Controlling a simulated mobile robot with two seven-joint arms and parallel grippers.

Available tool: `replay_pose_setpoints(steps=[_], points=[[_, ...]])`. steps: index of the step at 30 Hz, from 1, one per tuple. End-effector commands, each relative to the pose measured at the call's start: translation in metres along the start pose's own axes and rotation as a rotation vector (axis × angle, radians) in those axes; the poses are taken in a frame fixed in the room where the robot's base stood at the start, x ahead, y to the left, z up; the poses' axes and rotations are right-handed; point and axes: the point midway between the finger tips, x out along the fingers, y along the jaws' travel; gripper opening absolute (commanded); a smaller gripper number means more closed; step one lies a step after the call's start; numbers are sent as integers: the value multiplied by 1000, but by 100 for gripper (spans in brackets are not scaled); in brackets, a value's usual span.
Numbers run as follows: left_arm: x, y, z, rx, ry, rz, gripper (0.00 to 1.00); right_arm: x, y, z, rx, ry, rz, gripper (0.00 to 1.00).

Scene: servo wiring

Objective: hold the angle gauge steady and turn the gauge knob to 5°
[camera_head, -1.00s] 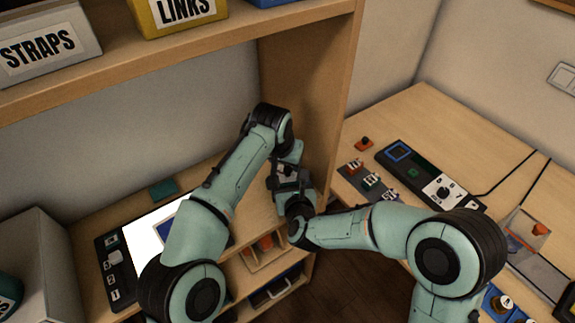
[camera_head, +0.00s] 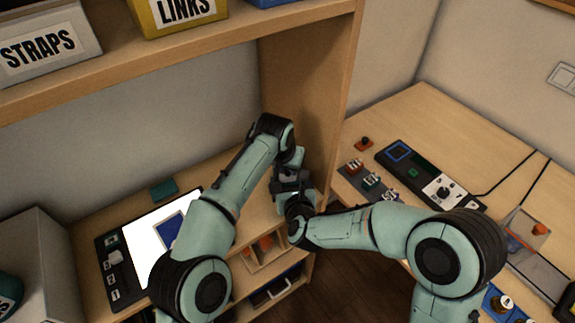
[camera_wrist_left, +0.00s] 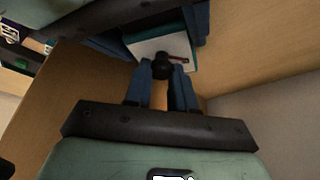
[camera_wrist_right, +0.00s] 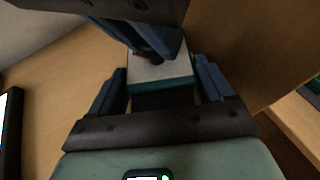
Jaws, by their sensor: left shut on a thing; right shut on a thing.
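The angle gauge is a small box with a white face and teal sides. In the right wrist view the gauge (camera_wrist_right: 178,72) sits between the fingers of my right gripper (camera_head: 291,183), which is shut on its sides. In the left wrist view the gauge (camera_wrist_left: 146,47) shows its black round knob (camera_wrist_left: 161,68) and a short dark-red pointer (camera_wrist_left: 179,61). My left gripper (camera_wrist_left: 163,78) is shut on the knob, facing the gauge. The scale is too small to read. In the head view the arms largely hide the gauge.
A shelf side panel (camera_head: 305,70) stands right behind the grippers. Below left is a lit white screen (camera_head: 150,235) on the bench. A control panel (camera_head: 425,175) and several small switches lie on the right table. A divided organiser (camera_head: 262,262) is below the grippers.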

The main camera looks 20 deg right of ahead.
Motion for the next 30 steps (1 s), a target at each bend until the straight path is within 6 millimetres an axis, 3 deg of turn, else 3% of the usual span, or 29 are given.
replay_pose_setpoints(steps=[8,30], points=[[0,-1,0,89,0,39,0,0,0,0,0,0,0,48],[0,-1,-1,544,1,226,0,0,0,0,-1,1,-1,48]])
